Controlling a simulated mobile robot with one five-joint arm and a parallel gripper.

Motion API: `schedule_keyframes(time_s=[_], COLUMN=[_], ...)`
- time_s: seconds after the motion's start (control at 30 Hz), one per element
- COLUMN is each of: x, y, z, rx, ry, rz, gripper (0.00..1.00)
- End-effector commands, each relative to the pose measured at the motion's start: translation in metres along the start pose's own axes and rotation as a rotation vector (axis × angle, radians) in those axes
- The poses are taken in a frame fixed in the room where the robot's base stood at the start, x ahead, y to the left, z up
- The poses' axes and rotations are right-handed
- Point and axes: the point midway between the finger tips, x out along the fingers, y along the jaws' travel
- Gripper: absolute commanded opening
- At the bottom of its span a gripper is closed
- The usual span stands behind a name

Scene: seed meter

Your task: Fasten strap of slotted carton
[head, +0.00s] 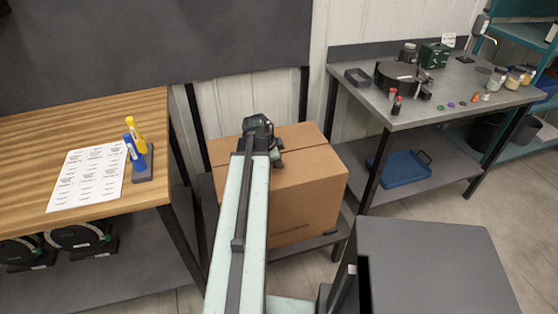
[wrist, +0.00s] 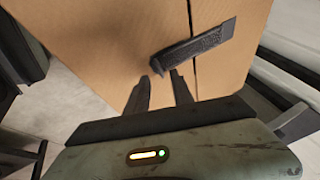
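The brown cardboard carton (head: 312,190) sits on a low dark shelf or stand between two benches. In the wrist view the carton (wrist: 95,40) fills the upper middle, with a thin seam running down it. A dark, textured strap piece (wrist: 200,45) lies slantwise across that seam. My gripper (wrist: 160,76) points at the carton, its two fingers apart with a narrow gap. The strap's lower left end is just beyond the fingertips; I cannot tell whether they touch. In the head view my wrist is over the carton's top and hides part of it. No slot is clearly visible.
A wooden bench (head: 60,120) at left holds a label sheet (head: 88,177) and blue and yellow markers. A grey bench (head: 440,95) at right holds a dark round device, jars and small items. A blue tray (head: 400,167) lies on its lower shelf.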

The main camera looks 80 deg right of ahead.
Motion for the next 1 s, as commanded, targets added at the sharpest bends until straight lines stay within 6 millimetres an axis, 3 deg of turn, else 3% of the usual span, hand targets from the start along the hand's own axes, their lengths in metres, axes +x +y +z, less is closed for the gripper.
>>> schedule_keyframes(time_s=[0.17,0.47,0.77,0.9,1.0], x=[-0.020,-0.075,-0.077,-0.081,-0.095], y=[-0.001,-0.001,0.001,-0.001,-0.005], z=[-0.002,-0.004,-0.001,-0.004,-0.009], rx=[0.000,-0.001,0.000,0.001,0.000], ry=[-0.001,0.001,0.001,0.001,0.001], rz=[-0.001,0.000,0.000,0.001,0.001], gripper=[0.28,0.28,0.28,0.00,0.00])
